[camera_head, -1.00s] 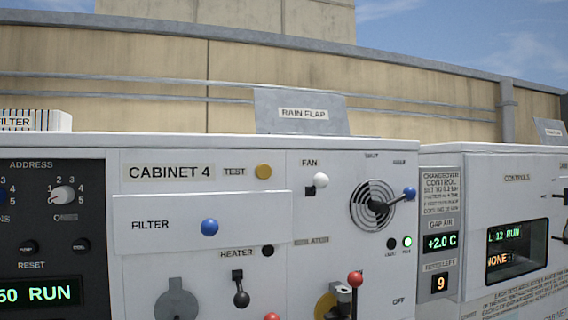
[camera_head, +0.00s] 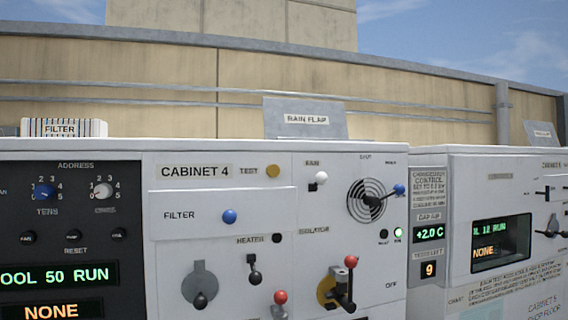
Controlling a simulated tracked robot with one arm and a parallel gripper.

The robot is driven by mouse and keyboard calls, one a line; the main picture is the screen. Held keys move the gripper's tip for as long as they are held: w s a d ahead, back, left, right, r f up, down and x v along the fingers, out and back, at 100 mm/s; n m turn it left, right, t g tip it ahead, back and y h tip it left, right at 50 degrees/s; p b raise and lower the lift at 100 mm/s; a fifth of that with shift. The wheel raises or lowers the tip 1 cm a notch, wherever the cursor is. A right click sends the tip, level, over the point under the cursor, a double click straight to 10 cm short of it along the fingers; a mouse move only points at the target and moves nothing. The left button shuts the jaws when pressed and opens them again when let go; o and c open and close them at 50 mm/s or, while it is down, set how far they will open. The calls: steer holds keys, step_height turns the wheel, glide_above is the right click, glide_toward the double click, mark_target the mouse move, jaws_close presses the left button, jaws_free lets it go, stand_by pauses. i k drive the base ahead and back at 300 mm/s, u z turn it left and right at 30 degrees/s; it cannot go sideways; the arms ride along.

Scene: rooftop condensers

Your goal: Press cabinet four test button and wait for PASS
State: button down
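The cabinet 4 panel (camera_head: 170,190) fills the middle of the view, with its "CABINET 4" label (camera_head: 195,171) at the upper left. The test button (camera_head: 273,171) is a round yellow-brown knob just right of the word TEST. Nothing touches it in this view. A green-lit display on the left (camera_head: 58,275) reads "OOL 50 RUN", its left end cut off. A display below it (camera_head: 52,310) reads "NONE". No PASS text shows. My gripper is not in the picture.
Below the button are a blue filter knob (camera_head: 229,216), a black heater lever (camera_head: 254,270) and a red-knobbed isolator lever (camera_head: 350,262). To the right are a white fan switch (camera_head: 320,178) and a blue-tipped lever (camera_head: 399,189). A rain flap (camera_head: 305,118) stands up behind the cabinet top.

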mark_target(273, 170)
steer(key=u, duration=0.1)
steer(key=i, duration=0.9)
steer(key=z, duration=0.05)
